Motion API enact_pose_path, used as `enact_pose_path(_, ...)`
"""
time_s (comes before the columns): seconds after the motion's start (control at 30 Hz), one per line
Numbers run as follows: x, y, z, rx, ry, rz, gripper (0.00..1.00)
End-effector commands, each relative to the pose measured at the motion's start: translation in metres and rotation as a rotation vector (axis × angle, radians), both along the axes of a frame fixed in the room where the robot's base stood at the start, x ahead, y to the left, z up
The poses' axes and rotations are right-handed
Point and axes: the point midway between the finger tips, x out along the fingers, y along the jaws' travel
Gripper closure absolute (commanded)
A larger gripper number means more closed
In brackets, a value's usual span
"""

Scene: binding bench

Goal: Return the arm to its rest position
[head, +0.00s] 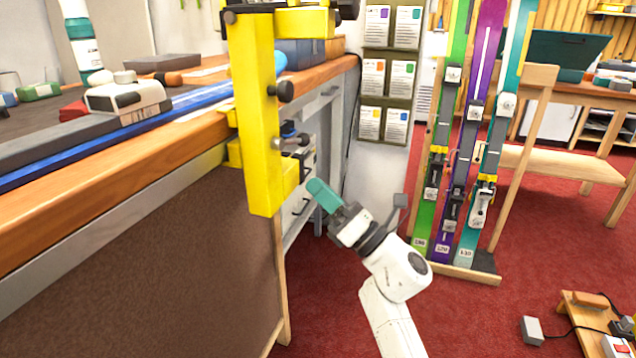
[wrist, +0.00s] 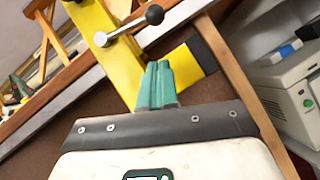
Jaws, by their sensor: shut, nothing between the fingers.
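My gripper (head: 322,194) has teal fingers and sits at the end of my white arm, low beside the bench. In the head view it is just right of the lower end of a yellow clamp (head: 252,120). In the wrist view the teal fingers (wrist: 157,84) are together and empty, in front of the yellow clamp (wrist: 120,55). I cannot tell whether they touch it.
Several skis (head: 465,130) stand in a rack at right. A low wooden stand (head: 585,310) is at lower right. Red carpet (head: 480,315) lies open between.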

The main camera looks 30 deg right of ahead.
Motion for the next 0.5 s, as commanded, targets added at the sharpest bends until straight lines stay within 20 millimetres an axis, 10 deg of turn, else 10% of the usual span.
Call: enact_pose_path(0.5,-0.066,-0.024,-0.036,0.0,-0.001,-0.003,1.0)
